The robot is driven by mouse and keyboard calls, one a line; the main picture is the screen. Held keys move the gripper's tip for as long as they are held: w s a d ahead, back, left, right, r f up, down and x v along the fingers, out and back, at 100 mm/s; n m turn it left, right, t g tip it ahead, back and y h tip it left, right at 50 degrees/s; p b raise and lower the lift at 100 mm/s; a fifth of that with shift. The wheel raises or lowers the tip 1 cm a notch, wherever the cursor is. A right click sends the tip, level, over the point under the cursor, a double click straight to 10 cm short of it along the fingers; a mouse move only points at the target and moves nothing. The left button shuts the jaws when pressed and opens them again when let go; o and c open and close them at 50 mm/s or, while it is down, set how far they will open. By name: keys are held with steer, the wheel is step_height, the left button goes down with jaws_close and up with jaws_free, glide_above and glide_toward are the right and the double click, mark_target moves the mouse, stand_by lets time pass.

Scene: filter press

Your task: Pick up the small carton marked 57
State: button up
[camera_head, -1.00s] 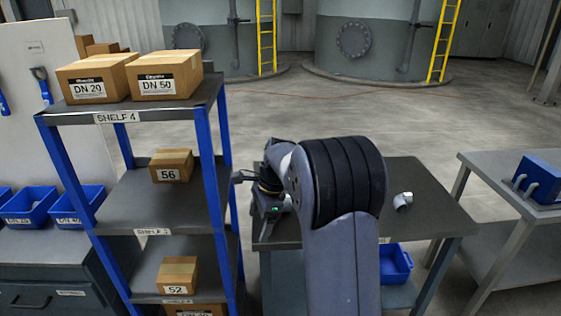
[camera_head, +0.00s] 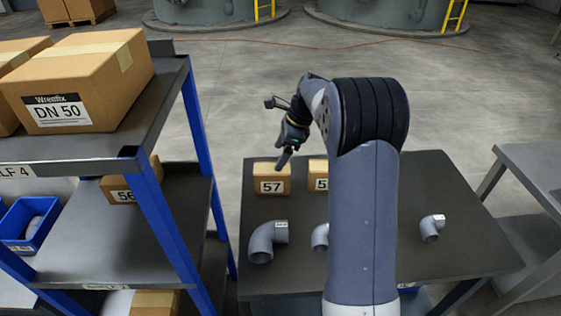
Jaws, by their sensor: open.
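The small carton marked 57 (camera_head: 272,179) stands upright on the dark table (camera_head: 440,185), near its far left corner, with its label facing me. My gripper (camera_head: 281,163) is above the carton's far right side, pointing down, open and with nothing seen in it. Its fingers are small and dark in this view. I cannot tell how much height lies between the fingertips and the carton.
A second carton (camera_head: 318,174) stands to the right, partly hidden by my arm. Grey pipe elbows (camera_head: 264,242) lie nearer me on the table. A blue-posted shelf (camera_head: 170,232) with cartons rises at the left. The table's right part is mostly clear, with one small elbow (camera_head: 431,228).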

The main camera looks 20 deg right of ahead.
mark_target(272, 168)
steer(key=shift+w+f, duration=0.15)
steer(key=shift+w, duration=0.15)
steer(key=x, duration=0.5)
steer(key=shift+d+f, duration=0.1)
steer(key=shift+d+x, duration=0.2)
steer(key=shift+x, duration=2.4)
steer(key=shift+s+f, duration=0.1)
steer(key=shift+f, duration=0.25)
steer(key=shift+c, duration=0.3)
steer(key=c, duration=1.3)
